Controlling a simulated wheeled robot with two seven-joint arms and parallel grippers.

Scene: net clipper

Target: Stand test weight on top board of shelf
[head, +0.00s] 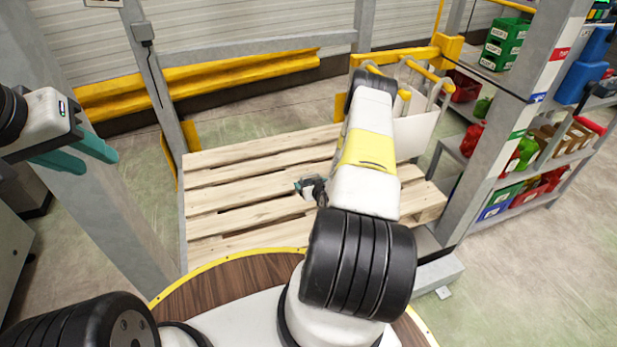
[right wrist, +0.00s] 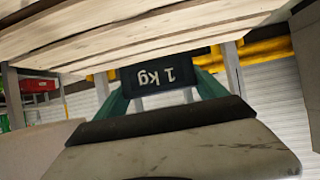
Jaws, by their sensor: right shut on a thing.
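The test weight (right wrist: 157,76) is a dark block marked "1 kg", its lettering upside down in the right wrist view. It sits between the teal fingers of my right gripper (right wrist: 163,86), which is shut on it. In the head view my right gripper (head: 306,187) shows small, over the pallet, partly hidden behind my forearm; I cannot make out the weight clearly there. My left gripper (head: 98,163) is open and empty at the far left, raised. The shelf (head: 545,170) stands at the right with boards carrying bins; its top board is not clear.
A slatted wooden pallet (head: 235,190) lies ahead, mostly bare. A pale bin with yellow handles (head: 415,130) stands at its far right. Grey posts (head: 75,190) rise at left and right. Green crates (head: 503,45) and coloured bins fill the right-hand racks.

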